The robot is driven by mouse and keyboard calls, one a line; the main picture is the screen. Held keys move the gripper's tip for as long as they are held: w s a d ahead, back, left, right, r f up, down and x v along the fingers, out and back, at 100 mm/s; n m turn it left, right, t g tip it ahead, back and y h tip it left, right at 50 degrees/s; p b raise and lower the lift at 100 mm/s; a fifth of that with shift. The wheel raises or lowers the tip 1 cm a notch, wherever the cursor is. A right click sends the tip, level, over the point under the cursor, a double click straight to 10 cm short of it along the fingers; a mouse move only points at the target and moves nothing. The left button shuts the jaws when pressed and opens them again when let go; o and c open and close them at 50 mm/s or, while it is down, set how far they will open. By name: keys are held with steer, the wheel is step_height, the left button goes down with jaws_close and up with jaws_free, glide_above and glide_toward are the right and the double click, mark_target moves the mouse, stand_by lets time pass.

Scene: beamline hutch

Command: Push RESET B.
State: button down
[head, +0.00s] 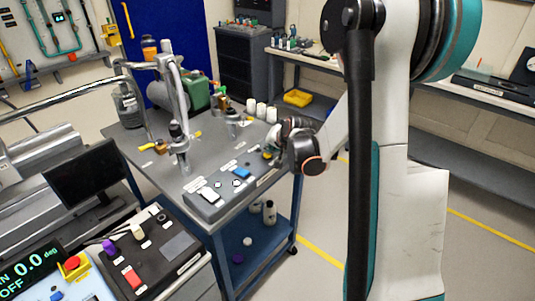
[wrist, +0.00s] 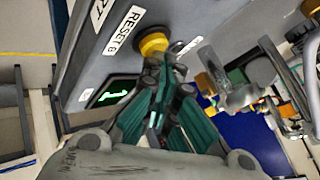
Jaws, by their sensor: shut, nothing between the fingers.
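The RESET B label (wrist: 122,29) is a white strip on a grey panel in the wrist view. A round yellow button (wrist: 152,43) sits beside it. My gripper (wrist: 164,66) is shut and empty, its fingertips right at the button and overlapping its lower edge in the picture. I cannot tell whether they press it. In the head view my gripper (head: 274,154) is at the far right end of the sloped control box (head: 222,196) on the grey table. There the gripper hides most of the button area.
The box also carries a blue button (head: 241,172) and a white switch (head: 208,195). In the wrist view a green-lit display (wrist: 114,92) is close by. A metal post (head: 182,140) and white cylinders (head: 261,109) stand on the table. The floor to the right is clear.

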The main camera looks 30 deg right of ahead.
stand_by(0.3)
steer(key=shift+r+p, duration=0.55)
steer(key=shift+r, duration=0.35)
steer(key=shift+r+p, duration=1.7)
steer(key=shift+r, duration=0.8)
